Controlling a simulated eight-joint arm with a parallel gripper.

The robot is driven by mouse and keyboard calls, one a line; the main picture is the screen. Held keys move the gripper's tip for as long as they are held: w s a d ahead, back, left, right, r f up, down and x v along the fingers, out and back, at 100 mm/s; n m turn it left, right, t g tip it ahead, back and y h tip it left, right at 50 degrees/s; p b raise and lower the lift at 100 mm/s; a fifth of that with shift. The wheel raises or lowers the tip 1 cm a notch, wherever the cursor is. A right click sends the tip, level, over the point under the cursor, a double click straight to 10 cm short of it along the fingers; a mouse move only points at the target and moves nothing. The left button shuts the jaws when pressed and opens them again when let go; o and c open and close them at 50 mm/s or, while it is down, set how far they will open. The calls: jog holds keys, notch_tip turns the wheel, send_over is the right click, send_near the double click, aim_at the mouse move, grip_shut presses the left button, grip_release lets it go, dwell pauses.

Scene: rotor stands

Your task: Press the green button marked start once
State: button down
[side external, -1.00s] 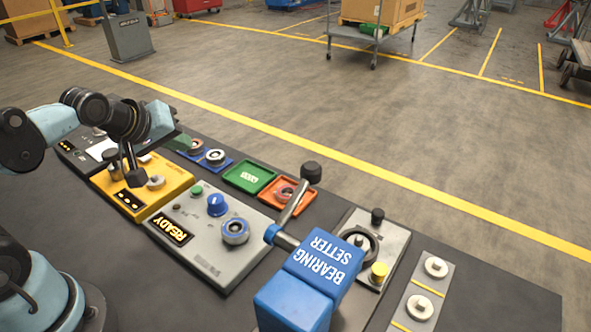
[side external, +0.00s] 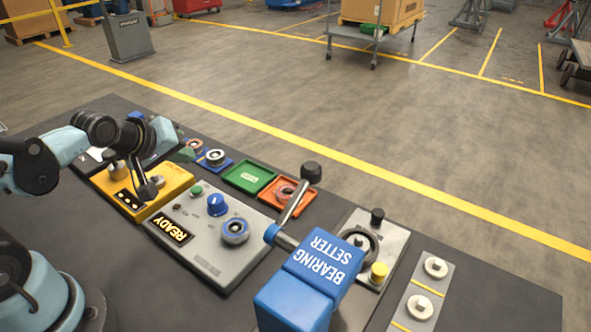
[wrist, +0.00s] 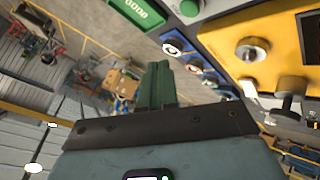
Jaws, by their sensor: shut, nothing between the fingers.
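The small green button (side external: 196,190) sits at the far left corner of the grey control box (side external: 215,265), near a blue knob (side external: 216,205) and a lit READY display (side external: 169,231). Its label cannot be read. A green round button also shows at the top edge of the wrist view (wrist: 189,8). My gripper's dark green fingers (wrist: 157,84) are together and empty in the wrist view. In the side view my gripper (side external: 183,155) is small and partly hidden by my wrist, above the bench and behind the yellow box, apart from the button.
The yellow box (side external: 172,187) stands left of the grey box. A green tray (side external: 248,177) and an orange tray (side external: 272,203) lie behind it. The blue bearing setter (side external: 310,280), with its raised lever (side external: 292,205), stands to the right.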

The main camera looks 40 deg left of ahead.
aim_at(193, 192)
jog(key=shift+f, duration=2.7)
jog(key=shift+f, duration=0.2)
jog(key=shift+f, duration=0.3)
jog(key=shift+r, duration=0.1)
dwell(0.5)
jog(key=shift+r, duration=0.35)
jog(key=shift+r, duration=0.15)
jog(key=shift+r, duration=2.35)
